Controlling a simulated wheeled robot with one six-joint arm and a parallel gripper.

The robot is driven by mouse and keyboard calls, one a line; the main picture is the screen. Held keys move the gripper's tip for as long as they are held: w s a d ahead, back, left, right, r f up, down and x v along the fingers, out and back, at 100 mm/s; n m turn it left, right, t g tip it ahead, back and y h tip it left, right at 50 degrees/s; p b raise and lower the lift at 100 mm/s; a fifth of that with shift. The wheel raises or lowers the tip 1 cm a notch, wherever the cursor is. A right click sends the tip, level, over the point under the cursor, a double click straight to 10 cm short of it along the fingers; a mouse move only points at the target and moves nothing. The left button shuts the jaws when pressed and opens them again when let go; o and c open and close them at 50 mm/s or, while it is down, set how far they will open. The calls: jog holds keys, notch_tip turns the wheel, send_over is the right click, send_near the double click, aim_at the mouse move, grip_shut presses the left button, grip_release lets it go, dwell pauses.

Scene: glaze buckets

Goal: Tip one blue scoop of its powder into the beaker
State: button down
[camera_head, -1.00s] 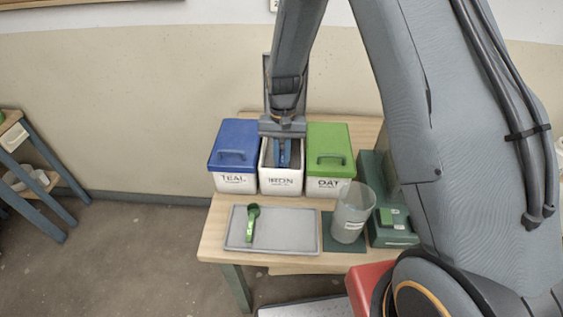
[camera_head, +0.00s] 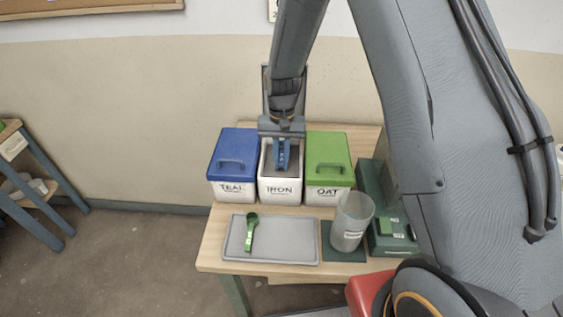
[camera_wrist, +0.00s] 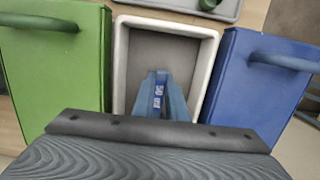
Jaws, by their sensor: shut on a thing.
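My gripper (camera_head: 282,140) is shut on the handle of a blue scoop (camera_wrist: 159,96) and points down over the open white IRON bucket (camera_head: 281,190). The handle shows between my fingers in the wrist view, with small white print on it. The scoop's bowl is hidden, so I cannot see whether it holds powder. Grey powder (camera_wrist: 185,60) shows inside the bucket. The clear beaker (camera_head: 351,222) stands upright on a dark green mat (camera_head: 343,255) to the right of the tray and in front of the buckets.
The blue-lidded TEAL bucket (camera_head: 230,190) and green-lidded OAT bucket (camera_head: 328,190) flank the IRON bucket closely. A green scoop (camera_head: 250,232) lies on the grey tray (camera_head: 290,240). A dark green device (camera_head: 393,240) stands right of the beaker. A lid-like panel stands behind the IRON bucket.

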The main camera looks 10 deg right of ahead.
jog(key=shift+g, duration=0.4)
jog(key=shift+s+a+r+p, duration=0.1)
jog(key=shift+s+r+p, duration=0.15)
jog(key=shift+r+p, duration=0.7)
jog(key=shift+s+r+p, duration=0.2)
jog(key=shift+r+p, duration=0.25)
jog(key=shift+r, duration=0.9)
jog(key=shift+s+a+r+p, duration=0.1)
jog(key=shift+s+r+p, duration=0.15)
jog(key=shift+r+p, duration=0.7)
jog(key=s+r+t+p, duration=0.1)
jog(key=s+r+t, duration=0.1)
jog(key=s+r, duration=0.2)
jog(key=shift+s+a, duration=0.4)
jog(key=shift+s, duration=0.1)
